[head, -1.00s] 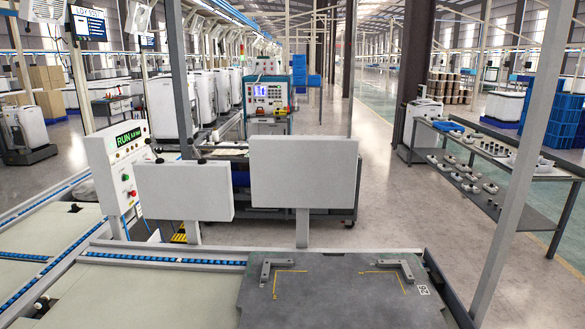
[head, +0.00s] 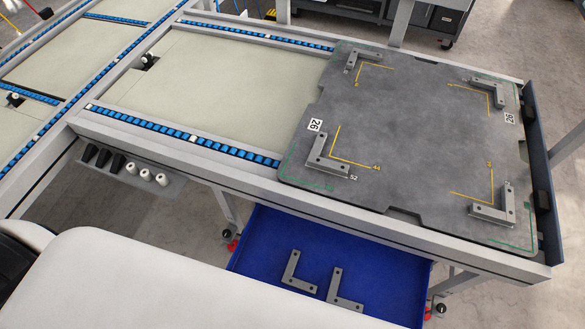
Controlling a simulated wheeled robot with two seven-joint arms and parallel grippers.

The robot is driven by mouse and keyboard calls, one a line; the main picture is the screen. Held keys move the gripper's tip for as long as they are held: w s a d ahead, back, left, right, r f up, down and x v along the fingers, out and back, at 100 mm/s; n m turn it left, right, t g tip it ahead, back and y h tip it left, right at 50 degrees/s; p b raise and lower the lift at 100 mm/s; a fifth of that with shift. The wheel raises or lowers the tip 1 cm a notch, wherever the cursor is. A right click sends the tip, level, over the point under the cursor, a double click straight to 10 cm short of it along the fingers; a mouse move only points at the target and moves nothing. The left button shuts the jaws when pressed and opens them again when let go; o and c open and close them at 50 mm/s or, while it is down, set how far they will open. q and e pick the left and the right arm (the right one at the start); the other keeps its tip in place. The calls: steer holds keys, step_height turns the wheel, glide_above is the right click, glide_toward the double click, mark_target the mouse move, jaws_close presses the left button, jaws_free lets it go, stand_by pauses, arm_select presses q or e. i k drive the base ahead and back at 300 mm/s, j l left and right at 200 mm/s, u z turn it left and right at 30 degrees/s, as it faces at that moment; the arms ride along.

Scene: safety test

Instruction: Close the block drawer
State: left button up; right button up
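The blue drawer (head: 300,239) is open and sticks out from under the front side of the conveyor table. Two grey L-shaped metal blocks (head: 292,272) and (head: 345,290) lie on its floor. Its near part is hidden behind a large white body part of mine at the bottom of the view. Neither of my grippers shows in the head view.
A dark grey plate (head: 410,150) with L-shaped corner brackets lies on the table above the drawer. The table's metal front rail (head: 400,232) runs over the drawer opening. Black and white pegs (head: 130,168) sit on a small shelf at left. Grey floor (head: 110,235) shows below.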

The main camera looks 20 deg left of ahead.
mark_target(391, 284)
steer(key=k+j, duration=0.2)
steer(key=k, duration=0.4)
steer(key=k+j, duration=0.15)
steer(key=k, duration=0.5)
steer(key=j+z, duration=0.05)
